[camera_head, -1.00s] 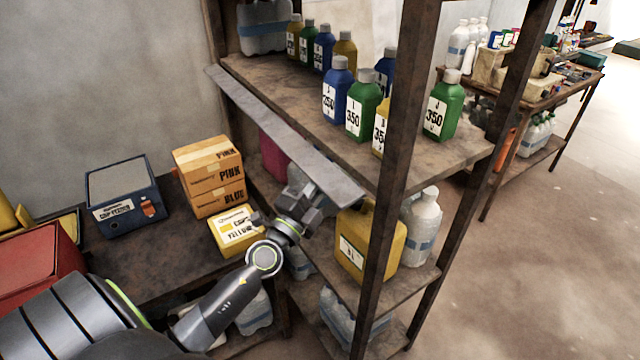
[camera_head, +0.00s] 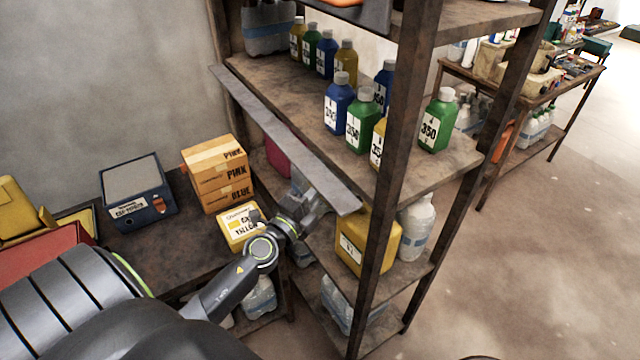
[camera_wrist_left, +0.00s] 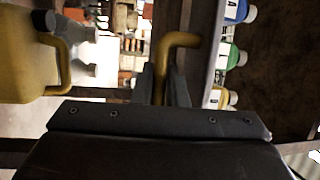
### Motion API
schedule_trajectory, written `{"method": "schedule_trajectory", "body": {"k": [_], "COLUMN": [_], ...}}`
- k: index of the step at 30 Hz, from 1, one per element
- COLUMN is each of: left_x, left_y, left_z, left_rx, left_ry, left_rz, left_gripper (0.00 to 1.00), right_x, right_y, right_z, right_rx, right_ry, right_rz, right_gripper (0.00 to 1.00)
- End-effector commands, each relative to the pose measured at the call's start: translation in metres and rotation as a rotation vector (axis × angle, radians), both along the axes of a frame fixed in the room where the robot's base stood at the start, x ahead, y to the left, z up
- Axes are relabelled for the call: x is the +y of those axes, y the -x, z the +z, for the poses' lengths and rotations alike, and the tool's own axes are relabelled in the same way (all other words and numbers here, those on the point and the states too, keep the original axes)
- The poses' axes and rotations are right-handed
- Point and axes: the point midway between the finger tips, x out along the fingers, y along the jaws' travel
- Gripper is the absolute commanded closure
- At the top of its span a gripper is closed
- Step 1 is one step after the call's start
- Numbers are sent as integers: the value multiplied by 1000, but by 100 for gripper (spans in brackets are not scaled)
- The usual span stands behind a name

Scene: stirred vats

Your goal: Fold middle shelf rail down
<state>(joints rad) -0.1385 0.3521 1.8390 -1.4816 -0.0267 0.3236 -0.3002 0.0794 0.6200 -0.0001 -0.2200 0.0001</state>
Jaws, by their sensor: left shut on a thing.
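The middle shelf rail (camera_head: 285,138) is a long grey bar along the front edge of the middle shelf (camera_head: 275,82), with bottles behind it. My left gripper (camera_head: 318,205) is below the rail near its right end. In the left wrist view my left gripper (camera_wrist_left: 166,88) is shut on an ochre bent handle (camera_wrist_left: 178,42), which stands between its fingers beside the grey rail (camera_wrist_left: 215,50). In the head view the handle is hidden. My right gripper is not in view.
Blue, green and yellow bottles (camera_head: 364,128) stand on the middle shelf. A yellow jug (camera_head: 362,240) is on the shelf below, close right of my gripper. A dark upright post (camera_head: 396,150) is in front. Boxes (camera_head: 216,172) sit on the left bench.

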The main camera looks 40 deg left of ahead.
Motion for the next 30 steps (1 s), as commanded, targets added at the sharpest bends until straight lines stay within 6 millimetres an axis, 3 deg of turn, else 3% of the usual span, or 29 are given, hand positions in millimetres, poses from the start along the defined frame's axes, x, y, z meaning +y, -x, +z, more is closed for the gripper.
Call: {"method": "schedule_trajectory", "body": {"k": [9,10,12,21,26,30], "left_x": [0,0,0,0,1,2], "left_y": [0,0,0,2,19,46], "left_z": [1,1,1,0,-5,-11], "left_rx": [-2,-2,-2,-1,1,3], "left_ry": [-2,-2,-2,-2,-2,-3], "left_rz": [-1,-1,-1,-1,0,-2], "left_gripper": [100,86,79,79,79,79], "right_x": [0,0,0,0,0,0], "right_y": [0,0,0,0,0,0], "right_z": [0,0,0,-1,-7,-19], "right_rx": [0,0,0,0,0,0], "right_ry": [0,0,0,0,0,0], "right_rz": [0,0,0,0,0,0], "right_gripper": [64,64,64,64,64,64]}}
